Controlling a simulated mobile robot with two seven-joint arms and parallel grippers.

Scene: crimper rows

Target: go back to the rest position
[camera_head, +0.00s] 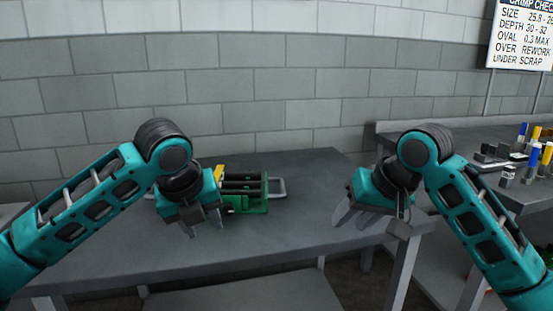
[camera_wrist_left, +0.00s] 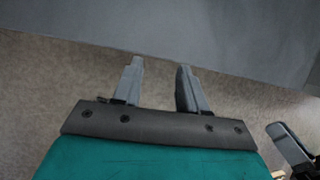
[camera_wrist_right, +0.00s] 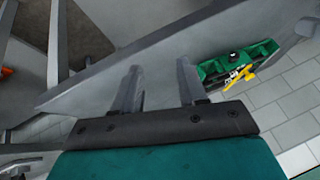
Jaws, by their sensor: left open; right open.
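My left gripper (camera_head: 205,226) is open and empty above the front part of the grey table (camera_head: 300,180). In the left wrist view its two fingers (camera_wrist_left: 160,85) stand apart with nothing between them, near the table's edge. My right gripper (camera_head: 362,216) is open and empty near the table's right end. In the right wrist view its fingers (camera_wrist_right: 158,88) are apart with only the table surface behind them.
A green rack (camera_head: 247,205) with dark bars, a yellow part and a grey handle stands on the table, partly behind my left gripper. A second table (camera_head: 470,140) at right holds several blue, yellow and grey items. A sign (camera_head: 521,35) stands behind it.

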